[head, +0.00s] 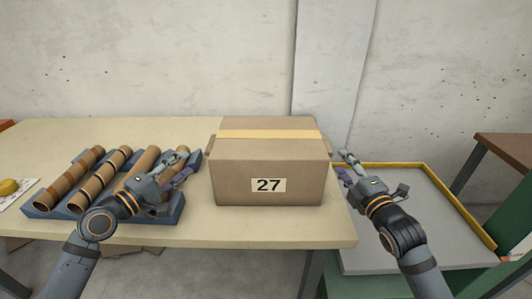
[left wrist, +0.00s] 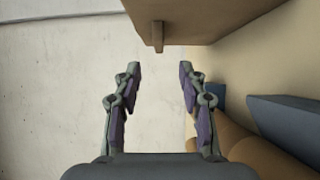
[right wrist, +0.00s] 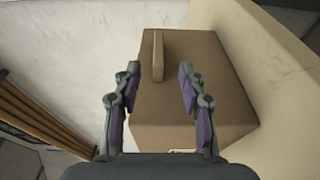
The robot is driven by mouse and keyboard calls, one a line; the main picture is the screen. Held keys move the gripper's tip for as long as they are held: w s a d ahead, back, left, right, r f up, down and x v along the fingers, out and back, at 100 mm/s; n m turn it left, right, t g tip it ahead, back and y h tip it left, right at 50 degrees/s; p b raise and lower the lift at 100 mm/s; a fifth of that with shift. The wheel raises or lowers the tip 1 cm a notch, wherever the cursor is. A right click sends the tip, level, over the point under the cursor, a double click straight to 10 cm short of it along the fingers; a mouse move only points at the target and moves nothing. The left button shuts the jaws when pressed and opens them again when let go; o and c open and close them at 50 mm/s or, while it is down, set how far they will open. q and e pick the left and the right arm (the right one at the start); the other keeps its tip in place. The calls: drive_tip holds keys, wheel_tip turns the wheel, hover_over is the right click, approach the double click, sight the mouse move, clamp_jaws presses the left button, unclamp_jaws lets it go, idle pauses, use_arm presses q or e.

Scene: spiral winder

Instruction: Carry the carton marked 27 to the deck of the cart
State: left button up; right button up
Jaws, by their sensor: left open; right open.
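The carton (head: 268,165) marked 27 is a brown box with a yellow tape strip, standing upright on the table near its right end. My left gripper (head: 186,165) is open and empty, a little left of the carton. In the left wrist view the carton (left wrist: 220,15) shows at the top, with a small tab (left wrist: 158,36) beyond the fingertips. My right gripper (head: 342,163) is open just right of the carton. In the right wrist view a tab on the carton (right wrist: 185,100) lies between or just beyond the fingertips; contact cannot be told. The cart's grey deck (head: 440,235) is empty at right.
The table (head: 240,232) also holds a blue-grey rack (head: 40,208) with several cardboard tubes (head: 85,180), under and beside my left gripper. A yellow rim (head: 465,210) edges the cart deck. A brown-topped bench (head: 510,148) stands at far right. A concrete wall is behind.

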sight(208, 146)
use_arm(q)
drive_tip(key=x, duration=1)
drive_tip(key=shift+d, duration=0.2)
use_arm(e)
drive_tip(key=w, duration=0.3)
drive_tip(key=w+a, duration=0.1)
drive_tip(key=w, duration=0.6)
drive_tip(key=shift+a+r, duration=0.1)
drive_tip(key=shift+a, duration=0.3)
use_arm(q)
clamp_jaws()
use_arm(e)
clamp_jaws()
